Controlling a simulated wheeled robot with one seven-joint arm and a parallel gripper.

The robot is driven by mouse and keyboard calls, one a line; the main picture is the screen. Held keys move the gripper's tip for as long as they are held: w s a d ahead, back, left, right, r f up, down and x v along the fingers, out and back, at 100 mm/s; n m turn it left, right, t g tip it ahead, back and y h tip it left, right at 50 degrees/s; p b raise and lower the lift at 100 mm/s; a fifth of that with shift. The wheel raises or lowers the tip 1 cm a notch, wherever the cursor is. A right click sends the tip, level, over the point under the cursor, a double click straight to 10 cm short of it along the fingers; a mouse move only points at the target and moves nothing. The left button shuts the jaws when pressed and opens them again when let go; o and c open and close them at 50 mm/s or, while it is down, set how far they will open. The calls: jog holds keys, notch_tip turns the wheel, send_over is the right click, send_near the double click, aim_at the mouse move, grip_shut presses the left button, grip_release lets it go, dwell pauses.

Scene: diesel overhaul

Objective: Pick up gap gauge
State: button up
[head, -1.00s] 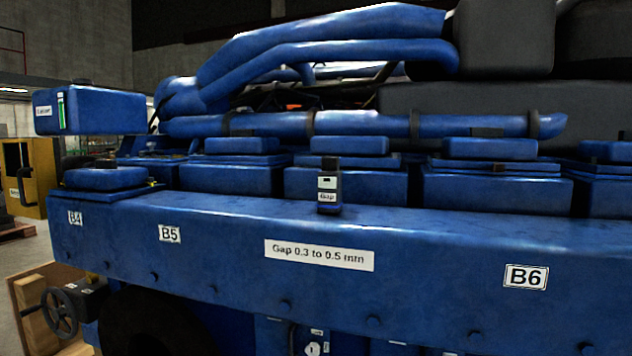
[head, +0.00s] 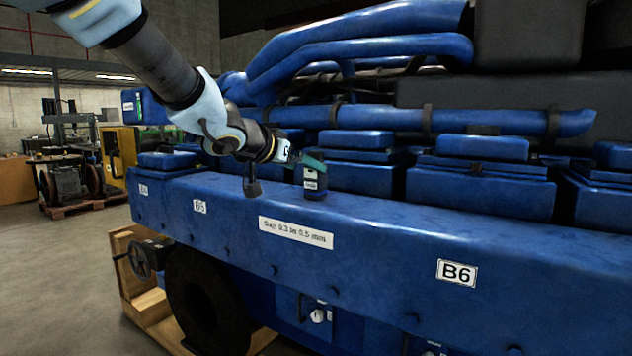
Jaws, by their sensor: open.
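The gap gauge (head: 314,184) is a small dark block with a white label. It stands upright on the top ledge of the blue engine, above the "Gap 0.3 to 0.5 mm" sign. My arm reaches in from the upper left, and my gripper (head: 308,160) is at the upper part of the gauge in the picture, open. Its teal tip overlaps the gauge's top, so that top is partly hidden. I cannot tell whether the fingers touch the gauge or straddle it.
Blue cylinder covers (head: 480,180) stand close behind the gauge, with blue pipes (head: 370,50) above. A handwheel (head: 138,262) is at lower left. Open floor (head: 60,290) lies at far left.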

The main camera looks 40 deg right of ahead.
aim_at(316, 174)
jog(key=shift+x, duration=3.15)
jog(key=shift+r, duration=0.15)
grip_shut()
